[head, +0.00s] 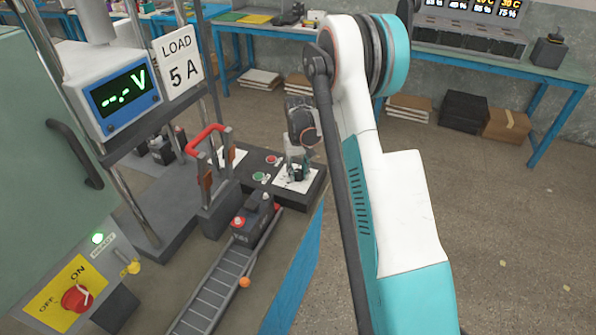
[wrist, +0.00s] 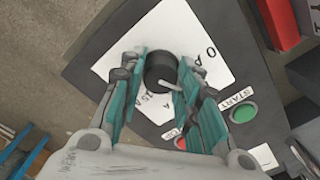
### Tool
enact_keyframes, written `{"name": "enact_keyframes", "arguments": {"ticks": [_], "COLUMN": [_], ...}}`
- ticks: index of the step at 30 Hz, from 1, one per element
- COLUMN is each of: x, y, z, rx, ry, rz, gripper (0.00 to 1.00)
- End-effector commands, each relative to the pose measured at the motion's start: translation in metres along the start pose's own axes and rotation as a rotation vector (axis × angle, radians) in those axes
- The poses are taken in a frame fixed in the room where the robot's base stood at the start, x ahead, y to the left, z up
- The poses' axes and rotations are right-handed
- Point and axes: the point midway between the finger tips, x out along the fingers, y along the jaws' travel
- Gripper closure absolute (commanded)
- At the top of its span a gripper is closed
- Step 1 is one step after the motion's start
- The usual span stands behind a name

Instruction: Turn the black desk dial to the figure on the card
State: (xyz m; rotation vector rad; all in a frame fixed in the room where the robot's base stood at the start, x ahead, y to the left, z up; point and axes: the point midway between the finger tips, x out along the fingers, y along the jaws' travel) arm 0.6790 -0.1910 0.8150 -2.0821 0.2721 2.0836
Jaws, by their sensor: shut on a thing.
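The black desk dial (wrist: 160,70) stands on a white scale plate (wrist: 112,68) on a dark desk panel. My gripper (wrist: 162,82) has its teal fingers on either side of the dial and is shut on it. In the head view my gripper (head: 298,158) is over the far plate of the panel. The dial's pale pointer is toward the lower right in the wrist view. "0 A" shows at the upper right and "15 A" below; a finger hides the scale between. The card (head: 178,62) reads "LOAD 5 A".
A green START button (wrist: 243,113) and a red button (wrist: 181,143) sit close to the right finger. In the head view, a red-handled fixture (head: 207,135) and a battery on rollers (head: 254,219) stand left of the panel. The meter (head: 122,93) shows dashes.

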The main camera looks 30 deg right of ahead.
Motion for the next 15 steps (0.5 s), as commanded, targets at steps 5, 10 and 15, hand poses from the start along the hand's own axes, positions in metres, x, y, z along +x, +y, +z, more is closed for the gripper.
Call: {"name": "enact_keyframes", "arguments": {"ticks": [5, 10, 15], "x": [-0.0004, -0.0005, -0.0005], "y": [0.0, 0.0, 0.0], "z": [-0.0008, -0.0009, -0.0009], "rx": [0.044, 0.059, 0.06], "ry": [0.002, 0.002, 0.002], "rz": [0.0, 0.0, 0.0], "gripper": [0.93, 0.93, 0.93]}}
